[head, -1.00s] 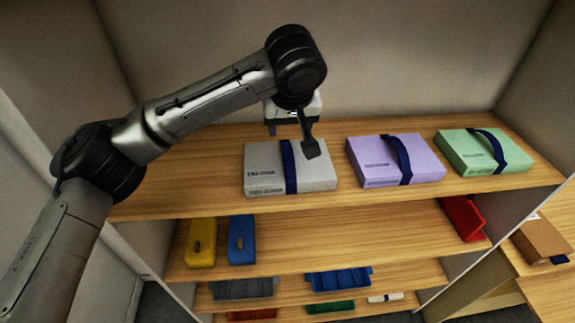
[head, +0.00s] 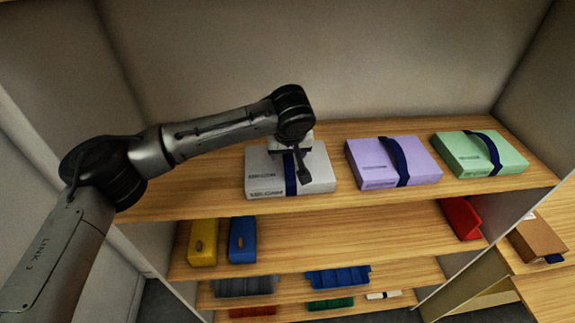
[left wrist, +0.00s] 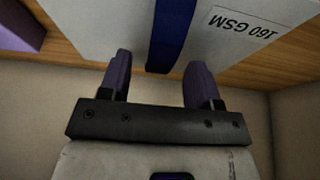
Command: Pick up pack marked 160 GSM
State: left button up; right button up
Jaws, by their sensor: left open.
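The pack marked 160 GSM is the light grey pack (head: 318,178) with a dark blue strap, lying flat on the top shelf in the head view. Its 160 GSM label shows upside down in the left wrist view, where the pack (left wrist: 105,22) fills the top and the blue strap (left wrist: 172,30) runs between the fingers. My left gripper (head: 303,170) is over the pack at the strap. In the left wrist view its two fingers (left wrist: 158,82) are open, one on each side of the strap. I cannot tell whether they touch the pack. My right gripper is not in view.
A purple pack (head: 370,158) and a green pack (head: 465,152) with blue straps lie to the right on the top shelf (head: 215,195). Lower shelves hold yellow, blue and red items. A brown box (head: 540,237) is at far right.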

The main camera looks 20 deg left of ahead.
pick_arm(q)
jog(key=shift+f, duration=0.1)
jog(key=shift+c, duration=0.4)
jog(key=c, duration=0.9)
grip_shut()
